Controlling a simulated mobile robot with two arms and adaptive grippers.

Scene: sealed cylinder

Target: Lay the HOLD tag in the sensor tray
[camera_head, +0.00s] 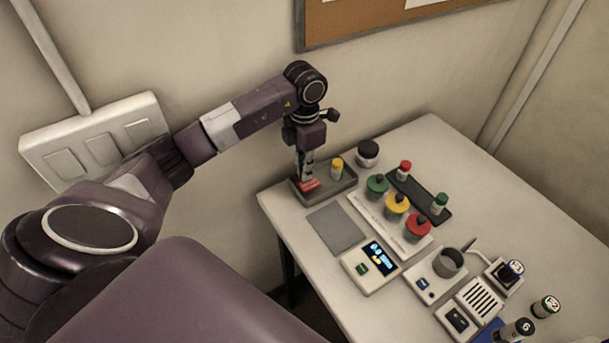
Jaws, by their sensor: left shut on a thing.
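My left gripper (305,172) points down over the dark tray (343,185) at the table's far left corner. It is shut on a small red tag, the HOLD tag (310,185). The tag is low, at the tray's left part; I cannot tell whether it touches the tray floor. Its lettering is too small to read. A yellow-capped vial (337,168) stands in the same tray, just right of the gripper. I take this tray to be the sensor tray. My right gripper is not in view.
A dark-lidded jar (368,153) stands right of the tray. A white rack (358,208) with green, yellow and red knobs, a black strip (421,192) with capped vials, a grey pad (337,228) and a display unit (370,267) lie nearer. The table's far right is clear.

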